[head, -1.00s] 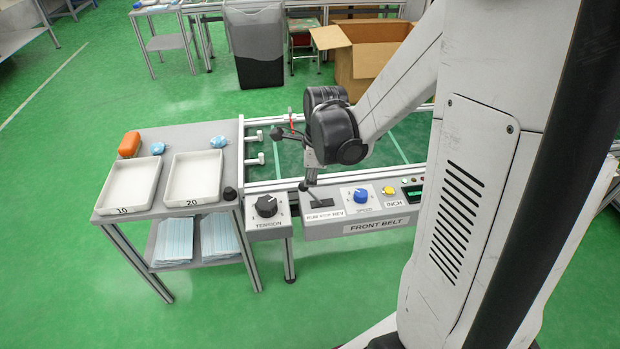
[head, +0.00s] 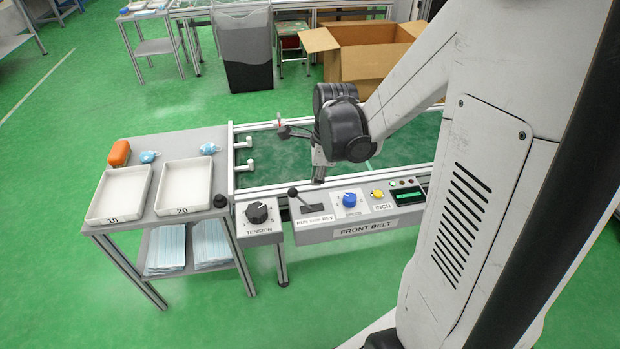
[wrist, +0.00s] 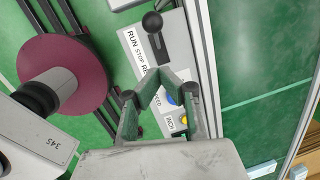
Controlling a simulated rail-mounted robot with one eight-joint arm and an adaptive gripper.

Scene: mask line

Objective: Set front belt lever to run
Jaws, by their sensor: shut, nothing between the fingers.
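The front belt lever (head: 293,192) has a black ball knob on a thin shaft. It rises from a dark slot on the front belt panel (head: 365,228) and leans left, toward the RUN end of the RUN STOP REV label (head: 315,219). In the wrist view the lever (wrist: 152,22) stands beyond my fingertips, its knob near the word RUN. My gripper (head: 318,180) hangs just right of and behind the lever in the head view, apart from it. In the wrist view its fingers (wrist: 160,75) are closed together and empty, partly covering the panel.
The tension knob (head: 257,212) stands left of the lever. The blue speed knob (head: 349,200) and yellow inch button (head: 377,194) are to its right. A side table with two white trays (head: 185,187) is at left. A cardboard box (head: 365,65) stands behind the green belt.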

